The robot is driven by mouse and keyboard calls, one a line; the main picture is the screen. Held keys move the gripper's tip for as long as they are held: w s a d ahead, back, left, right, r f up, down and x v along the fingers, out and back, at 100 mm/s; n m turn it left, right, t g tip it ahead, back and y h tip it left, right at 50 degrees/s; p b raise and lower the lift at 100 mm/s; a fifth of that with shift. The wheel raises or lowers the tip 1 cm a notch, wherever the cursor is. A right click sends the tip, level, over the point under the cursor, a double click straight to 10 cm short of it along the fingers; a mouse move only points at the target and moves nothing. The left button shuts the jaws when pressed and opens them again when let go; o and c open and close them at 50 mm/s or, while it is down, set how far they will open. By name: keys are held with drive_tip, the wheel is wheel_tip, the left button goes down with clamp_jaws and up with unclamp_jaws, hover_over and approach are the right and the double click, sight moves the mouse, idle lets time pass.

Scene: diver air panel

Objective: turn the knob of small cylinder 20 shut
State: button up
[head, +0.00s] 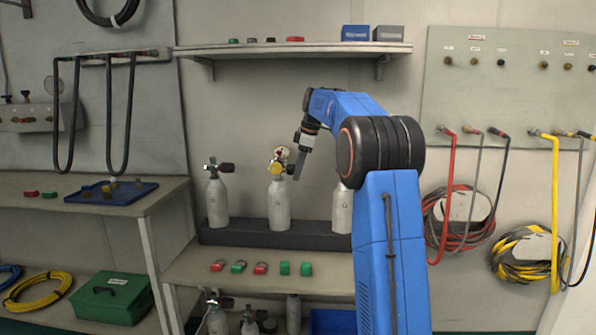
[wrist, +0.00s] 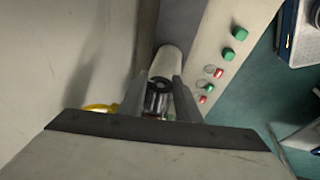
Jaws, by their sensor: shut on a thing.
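The middle small cylinder (head: 279,205) stands upright in the dark rack, pale grey with a brass-and-yellow gauge fitting (head: 277,166) on its valve. Its number is not readable, so I cannot tell whether it is cylinder 20. My gripper (head: 297,172) reaches down to the right side of this valve. In the wrist view the two grey fingers (wrist: 161,98) are shut on the dark valve knob (wrist: 158,85), one on each side. The pale cylinder body (wrist: 171,62) shows beyond it. The fingers and the gripper body hide part of the knob and valve.
A left cylinder (head: 216,200) with a black knob and a right cylinder (head: 343,205), partly behind my arm, share the rack (head: 250,236). Red and green blocks (head: 284,268) lie on the bench in front. A shelf (head: 290,48) hangs above.

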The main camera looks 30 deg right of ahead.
drive_tip(key=o, duration=1.1)
drive_tip(key=shift+c, duration=0.2)
drive_tip(key=v, duration=1.2)
drive_tip(key=shift+a, duration=0.1)
